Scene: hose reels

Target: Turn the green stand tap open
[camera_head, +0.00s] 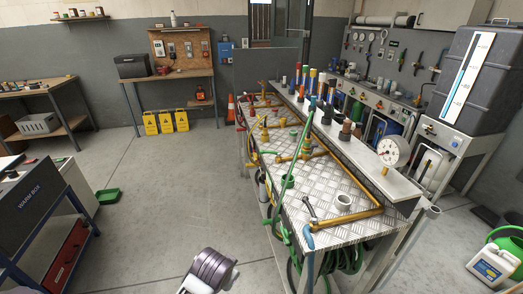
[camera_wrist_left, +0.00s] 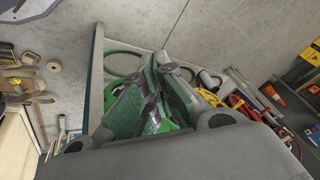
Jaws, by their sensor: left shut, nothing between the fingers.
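On the metal-plate bench (camera_head: 345,232) in the head view, a green fitting (camera_head: 287,181) stands near the left edge. A green upright part (camera_head: 281,229) shows at the bench's near left corner. I cannot tell for sure which of these belongs to the green stand tap, and its handle is not clear. My left gripper (camera_wrist_left: 163,62) shows in the left wrist view with its fingers together and nothing between them. Green parts show around and behind the fingers; contact cannot be told. In the head view the left fingers are not seen. My right gripper is in neither view.
A green hose (camera_head: 347,257) hangs below. The floor (camera_head: 170,215) left of the bench is clear.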

